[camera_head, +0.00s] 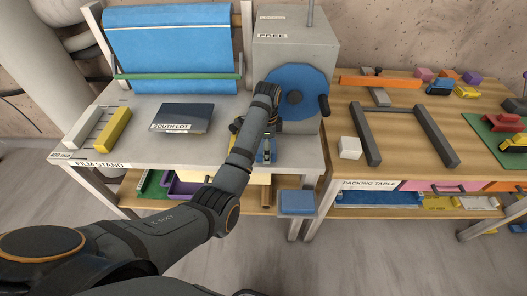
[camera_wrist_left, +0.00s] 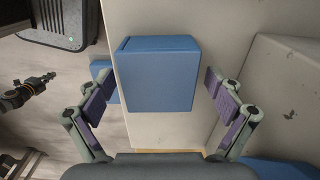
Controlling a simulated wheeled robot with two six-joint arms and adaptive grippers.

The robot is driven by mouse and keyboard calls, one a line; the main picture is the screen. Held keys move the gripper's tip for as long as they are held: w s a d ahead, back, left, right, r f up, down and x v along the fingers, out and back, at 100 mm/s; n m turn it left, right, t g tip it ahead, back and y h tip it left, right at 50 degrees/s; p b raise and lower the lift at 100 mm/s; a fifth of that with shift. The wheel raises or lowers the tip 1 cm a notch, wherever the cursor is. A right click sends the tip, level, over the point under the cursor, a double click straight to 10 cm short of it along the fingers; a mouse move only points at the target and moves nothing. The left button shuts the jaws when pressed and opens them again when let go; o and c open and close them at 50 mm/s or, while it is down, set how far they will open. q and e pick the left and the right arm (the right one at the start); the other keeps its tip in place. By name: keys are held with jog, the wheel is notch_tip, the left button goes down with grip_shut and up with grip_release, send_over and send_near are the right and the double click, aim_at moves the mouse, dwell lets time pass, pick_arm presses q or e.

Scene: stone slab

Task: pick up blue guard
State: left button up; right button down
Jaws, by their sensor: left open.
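A blue box-shaped piece, apparently the blue guard (camera_wrist_left: 158,75), rests on the pale top of the film stand (camera_head: 225,152), near its front edge. In the left wrist view it lies between the spread fingers of my left gripper (camera_wrist_left: 156,92), with a gap on both sides. My left gripper is open and points down at the stand. In the head view my left arm and gripper (camera_head: 262,143) hide most of the piece. A dark gripper-like part (camera_wrist_left: 35,88), probably my right gripper, shows small at the left wrist view's edge. Its fingers are too small to read.
A grey machine (camera_head: 293,45) with a blue disk (camera_head: 296,92) stands close behind my left gripper. A dark block (camera_head: 185,117) and a yellow bar (camera_head: 114,129) lie on the stand. A blue block (camera_head: 297,202) is below the stand's front edge. The packing table (camera_head: 395,160) is at the right.

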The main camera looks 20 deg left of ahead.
pick_arm(q)
jog(key=c, duration=1.2)
